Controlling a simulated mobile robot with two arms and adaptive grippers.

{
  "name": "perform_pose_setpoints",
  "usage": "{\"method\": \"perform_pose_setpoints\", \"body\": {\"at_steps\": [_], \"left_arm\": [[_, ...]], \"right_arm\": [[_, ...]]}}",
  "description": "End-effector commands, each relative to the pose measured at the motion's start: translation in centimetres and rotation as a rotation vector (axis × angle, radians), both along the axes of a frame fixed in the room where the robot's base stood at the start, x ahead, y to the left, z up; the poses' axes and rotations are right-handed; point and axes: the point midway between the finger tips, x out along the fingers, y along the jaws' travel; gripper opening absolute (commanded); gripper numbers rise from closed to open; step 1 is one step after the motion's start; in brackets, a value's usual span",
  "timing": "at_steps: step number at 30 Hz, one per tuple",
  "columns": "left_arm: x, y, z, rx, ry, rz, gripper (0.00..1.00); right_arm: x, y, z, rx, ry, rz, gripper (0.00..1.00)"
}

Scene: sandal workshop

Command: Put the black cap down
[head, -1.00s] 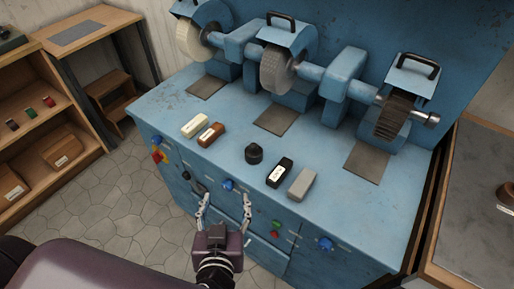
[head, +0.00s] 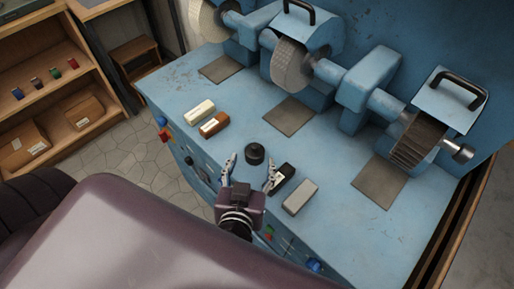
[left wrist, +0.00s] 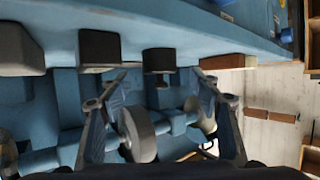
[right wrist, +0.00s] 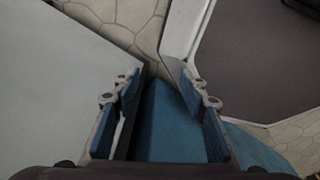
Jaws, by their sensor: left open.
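The black cap (head: 255,154) stands upright on the blue bench top (head: 225,95) in the head view, near its front edge. My left gripper (head: 249,166) is open and empty at the front of the bench, its fingertips spread to the left and right of the cap. The left wrist view shows the cap (left wrist: 159,60) in the gap between the fingers, with no finger seen touching it. My right gripper (right wrist: 162,82) shows only in its wrist view, open and empty, above a blue surface and stone floor.
A black bar with a white label (head: 283,178) lies close by the left gripper's right finger. A grey block (head: 300,197) lies further right. Cream (head: 200,111) and brown (head: 213,125) bars lie left of the cap. Grinding wheels (head: 290,63) stand behind; bench between is clear.

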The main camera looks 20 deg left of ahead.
Motion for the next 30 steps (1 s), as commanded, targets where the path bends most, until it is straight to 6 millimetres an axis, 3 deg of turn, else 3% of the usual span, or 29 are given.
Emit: {"method": "perform_pose_setpoints", "body": {"at_steps": [4,12,22,30], "left_arm": [[1.4,0.4,-0.6,0.003,-0.002,-0.001,0.58],[4.5,1.3,-2.2,0.003,-0.002,-0.001,0.58],[5.2,1.6,-2.5,0.001,0.000,0.000,0.58],[5.1,1.6,-2.5,0.001,0.001,0.000,0.29]], "right_arm": [[-0.9,0.2,-0.1,0.001,0.014,0.001,0.40],[-0.3,0.3,-0.3,0.003,0.006,0.001,0.40],[0.3,0.3,-0.3,0.004,-0.003,0.000,0.40],[0.3,0.3,-0.3,0.003,-0.003,-0.001,0.40]]}}
